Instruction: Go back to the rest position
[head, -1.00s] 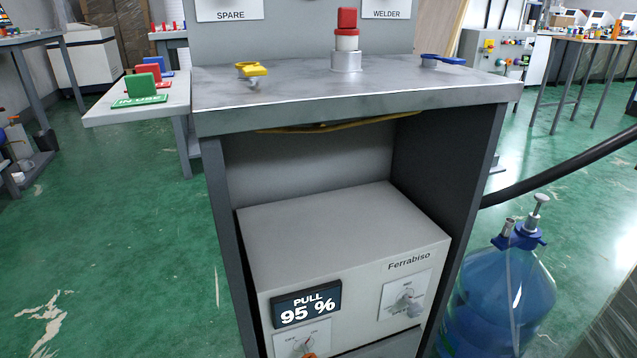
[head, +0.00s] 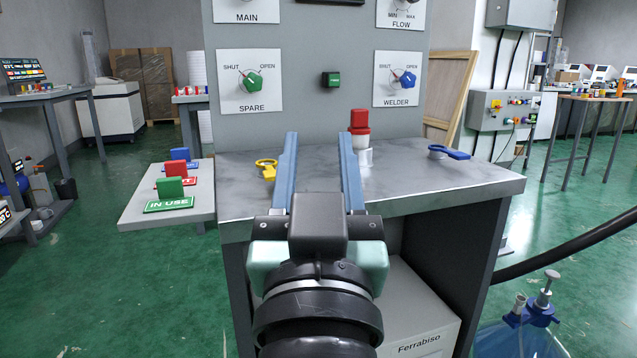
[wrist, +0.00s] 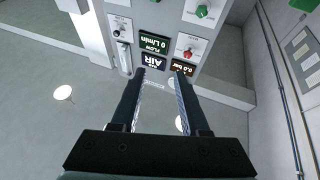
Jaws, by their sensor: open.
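My gripper (head: 318,140) is open and empty, with its two blue fingers apart, in front of the grey metal stand in the head view. The panel appears upside down there, with displays reading "AIR", "FLOW 0 L/min" and "0.0 bar".
On the stand's top (head: 450,178) are a yellow key-like piece (head: 268,170), a blue one (head: 448,153) and a red-topped white cylinder (head: 359,123). A blue bottle (head: 520,340) and black hose (head: 570,240) are at right.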

